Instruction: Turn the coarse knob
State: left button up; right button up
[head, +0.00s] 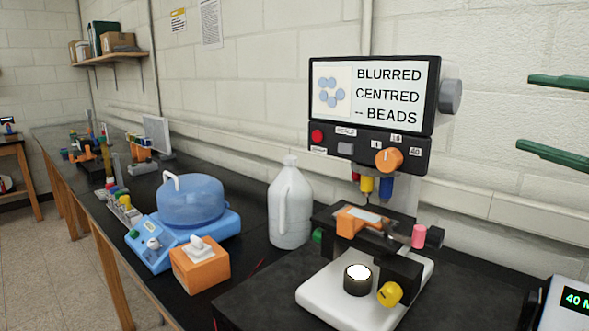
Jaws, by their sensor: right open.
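The microscope (408,270) stands on the dark bench at right. A yellow knob (390,294) sits low on its front right side. A pink knob (419,236) with a dark end is above it, and a green knob (317,236) is at left. I read no label telling which is the coarse knob. Its screen (375,95) reads BLURRED, CENTRED, BEADS. An orange selector (389,159) and a grey side knob (450,97) show above. My right gripper (524,112) is open and empty, its two green fingers apart, at upper right, clear of the microscope. My left gripper is out of view.
A white jug (290,203) stands left of the microscope. A blue device with a domed lid (191,201) and an orange box (199,265) are further left. A device with a lit display (569,303) is at lower right. The wall rises close behind.

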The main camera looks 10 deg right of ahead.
aim_at(434, 237)
jog(key=k+j, duration=0.35)
jog(key=j, duration=0.15)
jog(key=k+j, duration=0.4)
jog(key=j, duration=0.05)
